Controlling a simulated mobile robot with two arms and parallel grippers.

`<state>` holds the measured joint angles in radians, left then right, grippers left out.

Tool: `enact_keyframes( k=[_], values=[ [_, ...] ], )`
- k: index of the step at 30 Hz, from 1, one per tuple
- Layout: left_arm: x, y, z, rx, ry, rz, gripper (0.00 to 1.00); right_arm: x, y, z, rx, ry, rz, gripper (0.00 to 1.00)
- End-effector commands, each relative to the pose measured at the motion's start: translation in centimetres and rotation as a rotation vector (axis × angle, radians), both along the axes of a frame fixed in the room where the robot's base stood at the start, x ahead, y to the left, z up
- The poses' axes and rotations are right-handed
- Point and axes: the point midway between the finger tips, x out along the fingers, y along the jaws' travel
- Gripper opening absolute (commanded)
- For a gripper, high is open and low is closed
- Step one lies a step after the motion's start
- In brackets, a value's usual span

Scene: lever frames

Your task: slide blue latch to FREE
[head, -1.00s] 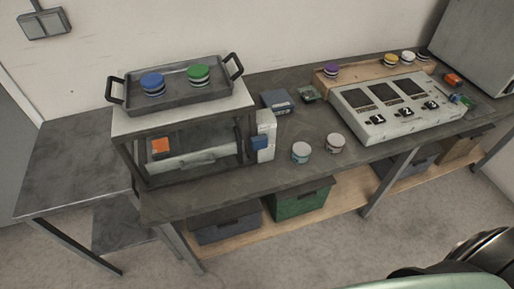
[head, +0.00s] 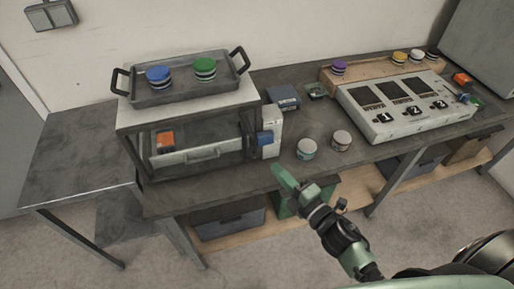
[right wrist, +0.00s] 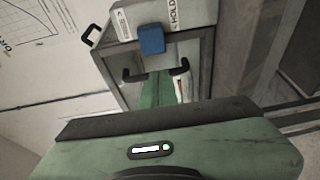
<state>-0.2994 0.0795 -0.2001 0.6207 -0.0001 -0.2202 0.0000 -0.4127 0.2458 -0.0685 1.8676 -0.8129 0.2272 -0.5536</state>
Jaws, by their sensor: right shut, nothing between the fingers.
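My right gripper (head: 278,172) is green, shut and empty. It is in front of the bench edge, below and slightly right of the latch in the head view, apart from it. My left gripper is not in view.
A tray (head: 187,93) with blue and green pucks rests on the cabinet. Two small jars (head: 307,149) stand right of the plate. A control panel (head: 403,105) is farther right. A green bin (head: 322,195) is below, partly hidden by my arm.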

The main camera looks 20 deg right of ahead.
Motion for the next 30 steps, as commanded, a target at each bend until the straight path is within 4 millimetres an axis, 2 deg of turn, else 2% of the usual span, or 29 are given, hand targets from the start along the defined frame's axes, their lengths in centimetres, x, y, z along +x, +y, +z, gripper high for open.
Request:
enact_keyframes(
  k=[3,14,17,24,30],
  values=[
    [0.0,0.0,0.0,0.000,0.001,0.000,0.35,0.0,0.2,0.9,-0.018,-0.023,0.010,0.00],
    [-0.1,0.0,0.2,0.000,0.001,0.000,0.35,0.4,0.3,1.0,-0.015,-0.024,0.009,0.00],
    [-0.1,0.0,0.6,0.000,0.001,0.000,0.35,1.4,0.7,1.1,-0.014,-0.024,0.009,0.00],
    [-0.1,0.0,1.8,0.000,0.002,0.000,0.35,5.6,2.2,1.2,-0.013,-0.024,0.008,0.00],
    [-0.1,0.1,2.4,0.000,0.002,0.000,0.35,8.4,3.1,1.0,-0.013,-0.023,0.008,0.00]
  ],
)
